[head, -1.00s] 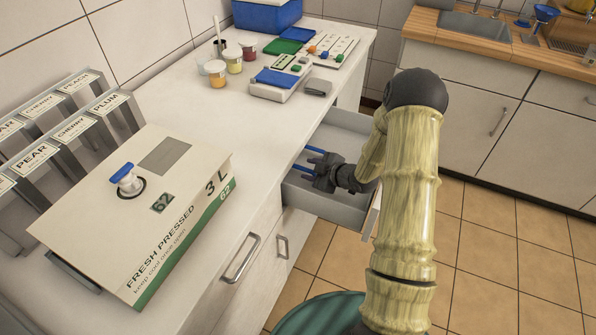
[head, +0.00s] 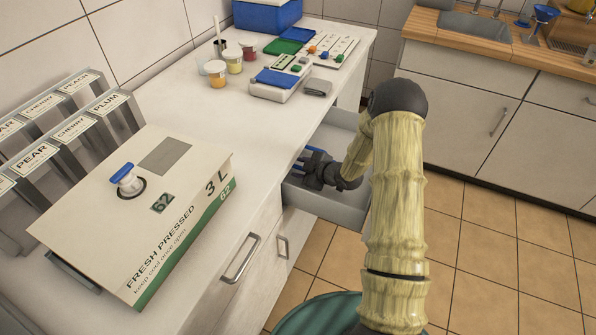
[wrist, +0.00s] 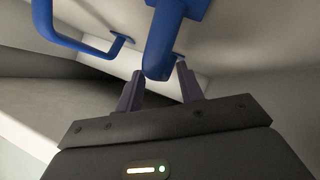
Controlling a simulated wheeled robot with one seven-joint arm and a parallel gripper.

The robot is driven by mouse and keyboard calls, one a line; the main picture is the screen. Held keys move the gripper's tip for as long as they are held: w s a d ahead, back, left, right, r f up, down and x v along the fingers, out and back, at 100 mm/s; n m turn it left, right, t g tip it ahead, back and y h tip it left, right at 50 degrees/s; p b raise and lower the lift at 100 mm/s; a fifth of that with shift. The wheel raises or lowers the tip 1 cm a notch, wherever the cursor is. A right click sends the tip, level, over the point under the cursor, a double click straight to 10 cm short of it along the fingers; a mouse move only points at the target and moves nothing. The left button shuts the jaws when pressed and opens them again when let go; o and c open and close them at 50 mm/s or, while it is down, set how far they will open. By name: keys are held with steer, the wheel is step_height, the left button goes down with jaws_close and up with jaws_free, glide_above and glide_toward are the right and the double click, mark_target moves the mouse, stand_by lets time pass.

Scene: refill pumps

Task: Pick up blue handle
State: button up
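A blue handle (wrist: 164,42) shows in the wrist view as a thick, bent blue bar whose lower end reaches between my fingertips. A second blue bar, a bent loop (wrist: 95,45), is to its left. My gripper (wrist: 160,75) has its two dark fingers apart, one on each side of the thick bar's end; I cannot see firm contact. In the head view my gripper (head: 312,168) is low inside the open drawer (head: 345,205), near the counter edge. Only a little blue shows beside it there, and the counter and gripper hide the rest.
The white counter (head: 200,75) overhangs the back of the drawer. On it stand a juice box (head: 90,225) with a blue-topped white pump (head: 127,180), labelled racks (head: 75,125), small jars (head: 218,75) and a scale-like device (head: 275,88). The tiled floor right of my arm is clear.

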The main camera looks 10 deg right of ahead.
jaws_close()
stand_by(0.3)
steer(key=shift+w+d+r, duration=0.3)
steer(key=shift+d+r, duration=0.1)
step_height(320, 180, up, 6)
steer(key=shift+r, duration=0.15)
steer(key=w+d+p, duration=0.1)
steer(key=w+d, duration=1)
steer(key=d, duration=0.4)
steer(key=shift+w, duration=0.25)
